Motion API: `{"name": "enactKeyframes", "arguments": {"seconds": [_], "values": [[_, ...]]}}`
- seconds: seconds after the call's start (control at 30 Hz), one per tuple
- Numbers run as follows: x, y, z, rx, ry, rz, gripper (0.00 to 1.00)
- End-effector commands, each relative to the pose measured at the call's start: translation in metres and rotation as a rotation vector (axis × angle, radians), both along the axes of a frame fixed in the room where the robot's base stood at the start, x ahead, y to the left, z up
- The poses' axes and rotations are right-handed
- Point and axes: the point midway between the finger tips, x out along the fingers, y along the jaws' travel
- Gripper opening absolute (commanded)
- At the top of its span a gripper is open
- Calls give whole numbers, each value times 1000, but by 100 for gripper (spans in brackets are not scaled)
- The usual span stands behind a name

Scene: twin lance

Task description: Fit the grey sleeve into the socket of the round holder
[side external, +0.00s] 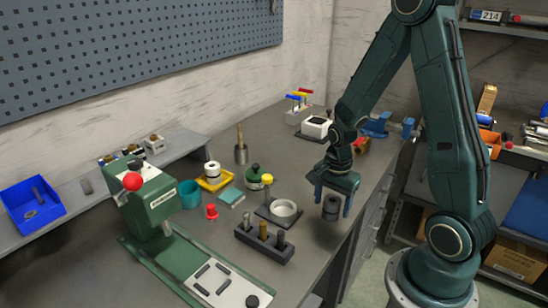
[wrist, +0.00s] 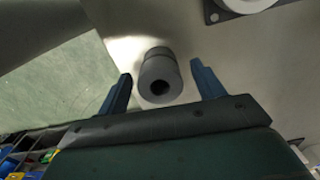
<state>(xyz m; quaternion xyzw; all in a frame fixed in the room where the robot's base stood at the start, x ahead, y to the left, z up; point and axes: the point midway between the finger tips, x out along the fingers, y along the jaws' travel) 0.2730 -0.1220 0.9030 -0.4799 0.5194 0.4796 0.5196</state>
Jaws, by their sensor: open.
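The grey sleeve (side external: 331,210) is a short dark cylinder near the bench's right edge. In the wrist view the sleeve (wrist: 159,72) shows its round bore, between the two blue fingers. My gripper (side external: 332,197) is open and points down, with a finger on either side of the sleeve; in the wrist view gaps show between my gripper (wrist: 161,82) and the sleeve on both sides. The round holder (side external: 284,208) is a pale ring on a dark square plate, left of the sleeve. Part of the holder (wrist: 238,4) shows at the wrist view's top right. Its socket is cut off there.
A dark block (side external: 262,245) with upright pegs stands in front of the holder. A green press (side external: 150,200) with a red knob is at left. A green-topped jar (side external: 253,177), a yellow tray (side external: 214,182) and a red piece (side external: 211,212) stand behind and left of the holder.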

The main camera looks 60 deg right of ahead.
Motion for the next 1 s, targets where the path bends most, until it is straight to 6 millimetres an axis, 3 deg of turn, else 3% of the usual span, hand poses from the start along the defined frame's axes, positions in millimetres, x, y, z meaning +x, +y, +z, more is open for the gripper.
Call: {"name": "enactKeyframes", "arguments": {"seconds": [0.33, 0.6, 1.0], "values": [[0, 0, 0, 0, 0, 0, 66], [0, 0, 0, 0, 0, 0, 17], [0, 0, 3, 0, 0, 0, 17]]}}
